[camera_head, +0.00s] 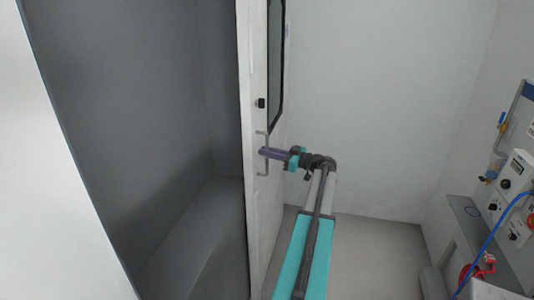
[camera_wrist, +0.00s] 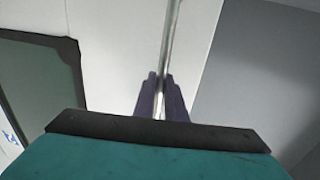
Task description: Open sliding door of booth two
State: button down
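The white sliding door (camera_head: 256,220) has a dark-framed window (camera_head: 277,60) and a slim upright bar handle (camera_head: 267,139). The door stands open, with a wide grey opening (camera_head: 150,120) to its left in the head view. My gripper (camera_head: 264,153) is at the handle, with its purple fingers level with the middle of the bar. In the wrist view the metal bar (camera_wrist: 172,40) runs between the two fingers of my gripper (camera_wrist: 161,82), which are closed in on it from both sides.
A small black lock or knob (camera_head: 261,103) sits on the door above the handle. On the right wall are a panel with knobs and gauges (camera_head: 515,175), a blue hose (camera_head: 490,240) and red fittings (camera_head: 472,272). The floor (camera_head: 375,255) right of my arm looks clear.

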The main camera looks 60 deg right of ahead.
aim_at(263, 139)
jog(key=d+b, duration=0.1)
jog(key=w+d+b, duration=0.1)
jog(key=d+b, duration=0.1)
jog(key=shift+d+f, duration=0.15)
jog(key=shift+f, duration=0.05)
jog(key=d+b, duration=0.1)
jog(key=w+d+b, duration=0.1)
jog(key=d, duration=0.1)
jog(key=d+b, duration=0.2)
jog(key=shift+w, duration=0.25)
jog(key=shift+w+d+r+b, duration=0.2)
jog(key=shift+d+b, duration=0.2)
jog(key=shift+d, duration=0.15)
jog(key=c, duration=1.8)
grip_release()
jog(key=shift+a, duration=0.1)
jog(key=shift+s, duration=0.2)
